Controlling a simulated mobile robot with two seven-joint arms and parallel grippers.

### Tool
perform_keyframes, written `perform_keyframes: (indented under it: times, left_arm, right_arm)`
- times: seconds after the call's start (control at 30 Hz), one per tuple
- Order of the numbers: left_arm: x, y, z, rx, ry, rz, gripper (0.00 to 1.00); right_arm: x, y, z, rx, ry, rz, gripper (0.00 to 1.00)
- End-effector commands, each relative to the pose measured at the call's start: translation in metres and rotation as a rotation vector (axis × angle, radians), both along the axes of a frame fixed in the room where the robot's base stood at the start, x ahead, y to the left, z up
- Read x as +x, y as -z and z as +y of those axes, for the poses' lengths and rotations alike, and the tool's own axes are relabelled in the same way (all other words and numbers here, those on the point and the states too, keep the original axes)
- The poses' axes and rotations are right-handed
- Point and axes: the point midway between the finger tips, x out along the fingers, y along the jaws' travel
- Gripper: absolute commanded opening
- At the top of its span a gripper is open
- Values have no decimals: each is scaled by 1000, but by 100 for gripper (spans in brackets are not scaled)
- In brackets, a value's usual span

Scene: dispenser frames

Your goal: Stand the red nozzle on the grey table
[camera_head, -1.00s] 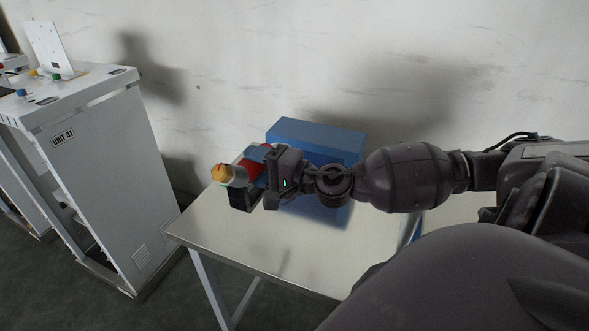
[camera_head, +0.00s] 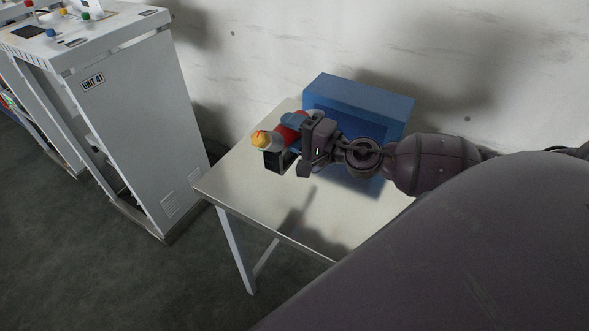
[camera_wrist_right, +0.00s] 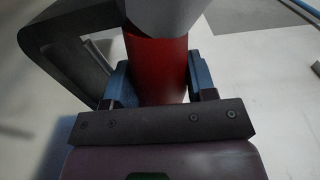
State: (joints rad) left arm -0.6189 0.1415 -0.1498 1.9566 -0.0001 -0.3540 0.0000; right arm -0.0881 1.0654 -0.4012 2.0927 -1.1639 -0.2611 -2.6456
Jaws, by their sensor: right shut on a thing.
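The red nozzle (camera_head: 291,122) is held in my right gripper (camera_head: 287,134), above the grey table (camera_head: 240,178). Its yellow-orange tip and pale collar point left in the head view. In the right wrist view the nozzle's red body (camera_wrist_right: 158,68) sits between the two blue fingers of my right gripper (camera_wrist_right: 160,82), with a grey part beyond it. A gap with the table's surface shows below, as the gripper's shadow lies apart on the tabletop. My left gripper is not in view.
A blue box (camera_head: 362,97) stands at the back of the table, close behind my right arm. A white cabinet marked UNIT 41 (camera_head: 135,115) stands to the left, across a gap. The front left of the tabletop is clear.

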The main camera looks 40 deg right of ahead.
Motion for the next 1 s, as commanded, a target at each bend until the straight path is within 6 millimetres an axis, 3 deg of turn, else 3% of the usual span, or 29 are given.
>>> perform_keyframes:
  times: [0.27,0.4,0.7,1.0]
  left_arm:
    - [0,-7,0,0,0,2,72]
    - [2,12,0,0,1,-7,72]
    - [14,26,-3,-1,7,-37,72]
    - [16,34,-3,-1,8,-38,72]
  right_arm:
    - [1,24,0,2,3,-2,6]
    - [1,48,0,0,2,-6,6]
    - [1,85,0,0,1,-3,6]
    - [1,97,0,-1,0,-5,6]
